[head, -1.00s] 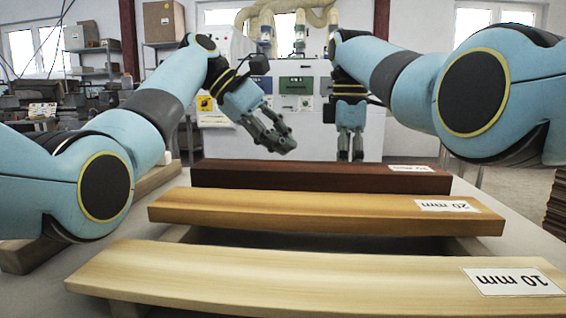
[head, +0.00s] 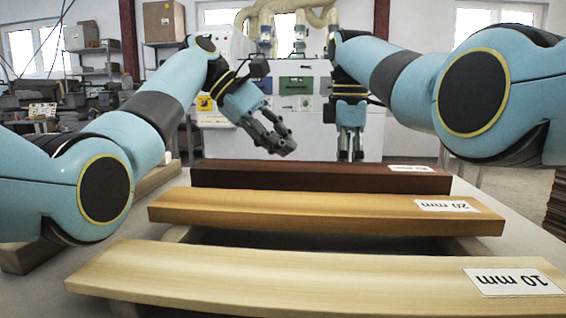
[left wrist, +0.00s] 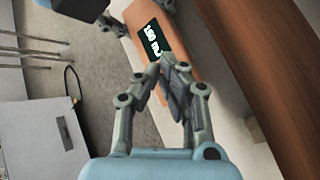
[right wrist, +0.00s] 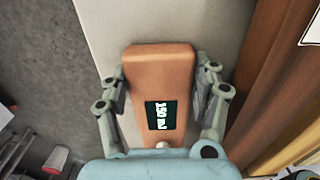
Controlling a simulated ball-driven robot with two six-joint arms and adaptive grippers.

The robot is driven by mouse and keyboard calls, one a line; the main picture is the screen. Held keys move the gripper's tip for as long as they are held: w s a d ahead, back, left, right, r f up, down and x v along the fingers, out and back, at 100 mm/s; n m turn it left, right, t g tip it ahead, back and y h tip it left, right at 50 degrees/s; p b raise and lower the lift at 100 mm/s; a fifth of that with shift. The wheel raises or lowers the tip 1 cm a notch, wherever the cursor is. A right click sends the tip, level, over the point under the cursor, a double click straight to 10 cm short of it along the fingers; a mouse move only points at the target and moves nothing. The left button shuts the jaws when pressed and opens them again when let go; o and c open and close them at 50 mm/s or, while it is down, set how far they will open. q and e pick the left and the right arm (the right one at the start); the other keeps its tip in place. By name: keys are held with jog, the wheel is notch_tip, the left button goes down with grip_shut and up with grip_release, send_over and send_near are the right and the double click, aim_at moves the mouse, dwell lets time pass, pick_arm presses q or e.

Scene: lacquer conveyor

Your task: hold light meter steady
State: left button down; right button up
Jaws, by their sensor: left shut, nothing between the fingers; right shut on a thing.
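The light meter (right wrist: 160,75) is an orange block with a dark display that seems to read 150 mJ. My right gripper (right wrist: 159,90) is shut on it, one finger against each long side. In the left wrist view the light meter (left wrist: 183,62) lies just beyond my left fingertips, partly hidden behind them. My left gripper (left wrist: 164,72) is shut and empty, its tips close together; I cannot tell whether they touch the meter. In the head view my left gripper (head: 286,146) slants down left of my right gripper (head: 350,154), which points straight down. I cannot make out the meter there.
A dark brown board (head: 310,177) lies just in front of the grippers. A 20 mm board (head: 310,212) and a pale 10 mm board (head: 280,280) lie nearer. A white machine (head: 300,110) stands behind. A white cup (right wrist: 57,158) shows below left in the right wrist view.

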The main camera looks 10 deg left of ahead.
pick_arm(q)
jog(key=shift+f, duration=0.25)
jog(key=shift+f, duration=0.55)
dwell(0.8)
jog(key=shift+r, duration=0.95)
jog(key=shift+r, duration=0.1)
jog(key=shift+r, duration=2.45)
pick_arm(e)
jog(key=o, duration=1.4)
